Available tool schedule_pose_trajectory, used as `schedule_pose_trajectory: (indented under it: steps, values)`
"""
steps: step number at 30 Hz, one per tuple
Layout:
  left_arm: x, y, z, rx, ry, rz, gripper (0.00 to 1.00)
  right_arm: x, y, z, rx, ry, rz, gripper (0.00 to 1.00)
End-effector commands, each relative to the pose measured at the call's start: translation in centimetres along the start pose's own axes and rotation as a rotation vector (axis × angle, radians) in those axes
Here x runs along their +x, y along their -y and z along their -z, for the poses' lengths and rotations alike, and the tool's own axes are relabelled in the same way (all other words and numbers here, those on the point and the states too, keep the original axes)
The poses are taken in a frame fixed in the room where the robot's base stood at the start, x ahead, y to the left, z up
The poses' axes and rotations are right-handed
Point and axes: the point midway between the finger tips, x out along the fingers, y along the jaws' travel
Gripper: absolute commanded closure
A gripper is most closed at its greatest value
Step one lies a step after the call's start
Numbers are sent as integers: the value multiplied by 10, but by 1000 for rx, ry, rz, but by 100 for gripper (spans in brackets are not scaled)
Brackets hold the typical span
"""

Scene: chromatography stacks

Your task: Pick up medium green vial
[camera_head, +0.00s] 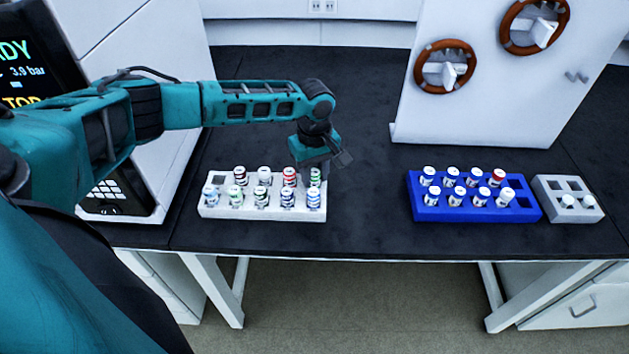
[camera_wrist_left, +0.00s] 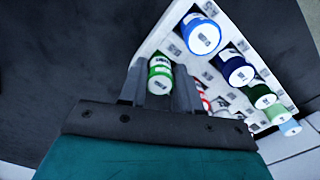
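The medium green vial (camera_head: 315,177) stands at the back right end of the white rack (camera_head: 262,211), at about the height of its neighbours. In the left wrist view the green vial (camera_wrist_left: 160,72) shows its white cap and lies between the two fingers. My left gripper (camera_head: 313,172) points down over that end of the rack. In the left wrist view the fingers of the left gripper (camera_wrist_left: 160,85) stand close on either side of the vial. I cannot tell whether they touch it. My right gripper is not in view.
Several other vials crowd the white rack, among them a red-labelled vial (camera_head: 289,177) close beside the green one. A blue rack (camera_head: 424,212) with vials and a grey rack (camera_head: 592,213) stand to the right. The black bench (camera_head: 368,200) between the racks is clear.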

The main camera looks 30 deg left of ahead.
Motion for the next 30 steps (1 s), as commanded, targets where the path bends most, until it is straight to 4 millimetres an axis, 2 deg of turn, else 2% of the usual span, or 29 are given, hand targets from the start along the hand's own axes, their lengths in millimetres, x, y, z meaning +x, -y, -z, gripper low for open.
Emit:
schedule_pose_trajectory:
  steps: [1, 10, 17, 22, 26, 30]
  values:
    - [0, 0, 0, 0, 0, 0, 73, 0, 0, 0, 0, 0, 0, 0]
    - [0, 0, 0, 0, 0, 0, 100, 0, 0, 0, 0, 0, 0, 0]
    - [-1, 0, 0, 0, 0, -1, 100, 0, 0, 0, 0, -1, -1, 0]
    - [-10, 0, 0, 1, 0, -1, 100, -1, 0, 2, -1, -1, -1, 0]
    - [-27, -1, 0, 1, 0, -3, 100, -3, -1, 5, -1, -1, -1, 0]
    - [-57, -1, 1, 0, -1, -5, 100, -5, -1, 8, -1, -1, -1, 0]
